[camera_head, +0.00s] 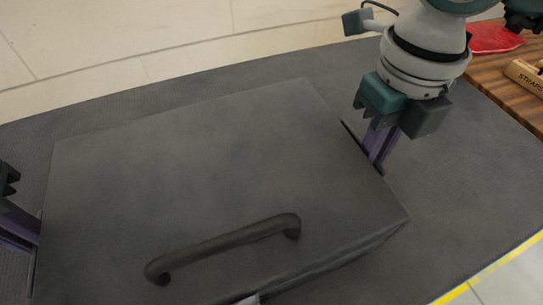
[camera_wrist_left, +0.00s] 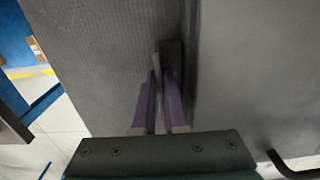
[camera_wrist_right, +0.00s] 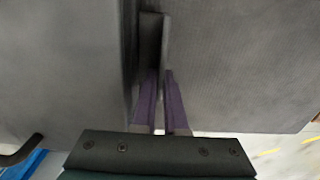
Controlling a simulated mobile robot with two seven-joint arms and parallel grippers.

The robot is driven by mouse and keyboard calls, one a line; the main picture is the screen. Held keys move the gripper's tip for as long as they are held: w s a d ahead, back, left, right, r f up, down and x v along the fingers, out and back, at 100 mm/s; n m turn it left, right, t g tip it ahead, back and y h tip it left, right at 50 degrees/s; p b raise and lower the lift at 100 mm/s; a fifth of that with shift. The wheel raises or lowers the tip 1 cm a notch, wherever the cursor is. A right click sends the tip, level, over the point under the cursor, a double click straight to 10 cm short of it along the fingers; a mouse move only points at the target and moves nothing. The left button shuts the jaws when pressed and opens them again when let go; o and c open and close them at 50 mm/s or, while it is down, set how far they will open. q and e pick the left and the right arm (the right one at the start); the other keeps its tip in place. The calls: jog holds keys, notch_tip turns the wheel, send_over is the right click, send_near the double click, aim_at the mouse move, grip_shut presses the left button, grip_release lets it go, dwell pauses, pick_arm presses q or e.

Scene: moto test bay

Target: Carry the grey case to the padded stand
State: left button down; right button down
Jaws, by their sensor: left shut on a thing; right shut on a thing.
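The grey case (camera_head: 200,170) fills the middle of the head view, lid up, with a dark bar handle (camera_head: 225,247) toward the near side. My left gripper (camera_head: 22,228) is at its left side, partly out of view. In the left wrist view, its purple fingers are shut on a dark side grip (camera_wrist_left: 171,55) of the case. My right gripper (camera_head: 380,147) is at the case's right side. In the right wrist view, its fingers are shut on the other side grip (camera_wrist_right: 151,42). I cannot identify the padded stand for certain, nor tell whether the case touches the surface below.
A dark grey textured surface (camera_head: 460,190) spreads beneath and around the case, with a yellow line (camera_head: 490,268) at lower right. A wooden top (camera_head: 490,68) at upper right bears a red item (camera_head: 495,38) and a block marked STRAPS (camera_head: 525,76). Pale floor (camera_head: 120,40) lies beyond.

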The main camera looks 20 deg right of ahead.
pick_arm(q)
jog(key=shift+f+b, duration=0.3)
jog(key=shift+f, duration=0.15)
pick_arm(e)
jog(key=shift+f, duration=0.45)
pick_arm(q)
jog(key=c, duration=1)
grip_release()
pick_arm(e)
jog(key=c, duration=1)
grip_release()
pick_arm(q)
jog(key=shift+o, duration=0.2)
jog(key=shift+r, duration=0.1)
pick_arm(e)
jog(key=shift+o, duration=0.2)
jog(key=shift+r, duration=0.1)
